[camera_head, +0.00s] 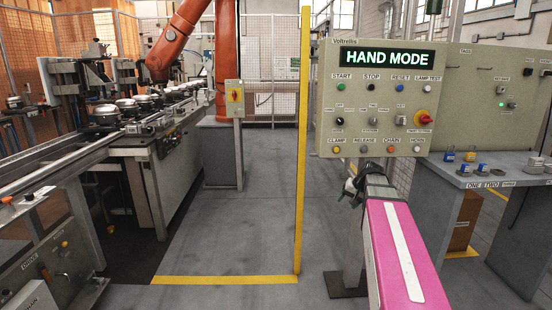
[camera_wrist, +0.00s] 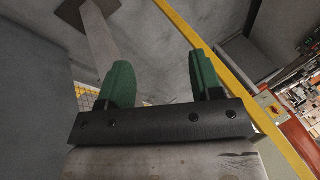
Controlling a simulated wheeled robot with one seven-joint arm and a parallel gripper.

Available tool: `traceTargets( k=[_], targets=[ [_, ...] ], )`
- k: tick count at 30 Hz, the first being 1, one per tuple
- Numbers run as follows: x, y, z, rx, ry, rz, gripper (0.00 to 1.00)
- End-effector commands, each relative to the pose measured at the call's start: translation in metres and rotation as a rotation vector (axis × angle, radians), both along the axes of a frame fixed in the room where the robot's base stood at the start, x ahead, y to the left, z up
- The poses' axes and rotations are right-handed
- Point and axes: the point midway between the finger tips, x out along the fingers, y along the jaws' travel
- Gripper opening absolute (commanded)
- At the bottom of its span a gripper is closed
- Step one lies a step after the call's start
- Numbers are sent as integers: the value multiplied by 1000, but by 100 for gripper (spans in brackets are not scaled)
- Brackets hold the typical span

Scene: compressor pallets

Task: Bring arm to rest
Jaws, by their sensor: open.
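My pink arm reaches forward from the lower right of the head view. My gripper (camera_head: 352,186) is at its far end, just below the lower edge of the control panel (camera_head: 340,130) and in front of its post. The panel's display reads HAND MODE. In the wrist view my gripper (camera_wrist: 162,78) shows two green fingers standing apart with nothing between them. In the head view the fingers are small and partly hidden by the dark wrist.
A yellow post (camera_head: 301,150) stands left of my gripper. A grey bench (camera_head: 480,178) with padlocks and small items is at the right. A conveyor line (camera_head: 150,125) and an orange robot arm (camera_head: 182,38) are at the left. The grey floor (camera_head: 235,220) between is clear.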

Motion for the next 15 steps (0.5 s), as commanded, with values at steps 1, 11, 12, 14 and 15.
traceTargets(
  k=[1, 11, 12, 14, 15],
  targets=[
    [-19, 16, -23, -27, 33, 18, 59],
    [-115, 79, -134, -232, 196, 133, 59],
    [-127, 84, -144, -258, 212, 150, 59],
    [-144, 91, -158, -293, 233, 172, 59],
    [-154, 95, -165, -315, 246, 187, 59]
  ],
)
